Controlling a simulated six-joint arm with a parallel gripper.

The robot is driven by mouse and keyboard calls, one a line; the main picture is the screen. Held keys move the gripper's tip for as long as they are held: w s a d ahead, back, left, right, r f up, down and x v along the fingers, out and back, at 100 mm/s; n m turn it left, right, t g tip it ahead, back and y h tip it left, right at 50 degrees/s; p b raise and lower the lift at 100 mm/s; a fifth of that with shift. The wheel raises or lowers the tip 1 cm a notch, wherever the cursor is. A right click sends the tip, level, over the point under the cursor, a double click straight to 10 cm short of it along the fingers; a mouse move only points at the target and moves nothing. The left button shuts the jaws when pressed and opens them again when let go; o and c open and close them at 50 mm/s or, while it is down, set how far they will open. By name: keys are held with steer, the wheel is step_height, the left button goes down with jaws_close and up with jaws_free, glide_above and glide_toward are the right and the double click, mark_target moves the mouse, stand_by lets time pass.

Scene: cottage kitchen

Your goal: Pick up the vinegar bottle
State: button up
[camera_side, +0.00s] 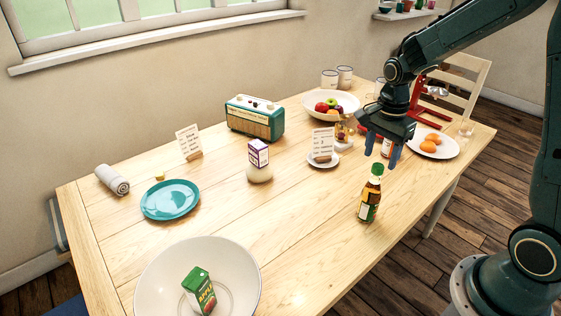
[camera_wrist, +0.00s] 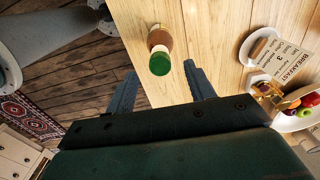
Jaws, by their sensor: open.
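The vinegar bottle (camera_side: 370,196) is brown with a green cap and a label, standing upright near the table's front right edge. In the wrist view the bottle (camera_wrist: 160,45) is seen from above, its green cap toward me, between the lines of the two fingers and beyond their tips. My gripper (camera_side: 381,158) is open and empty, pointing down, above the table and a little higher than the bottle's cap. In the wrist view my gripper (camera_wrist: 162,78) shows both blue fingers spread apart.
A large white bowl (camera_side: 150,285) holds a juice carton (camera_side: 198,290). The wooden table (camera_side: 300,225) is clear left of the bottle.

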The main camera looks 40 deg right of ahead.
mark_target(379, 165)
steer(key=shift+f, duration=0.15)
steer(key=shift+d+f, duration=0.1)
steer(key=shift+f, duration=2.45)
jaws_close()
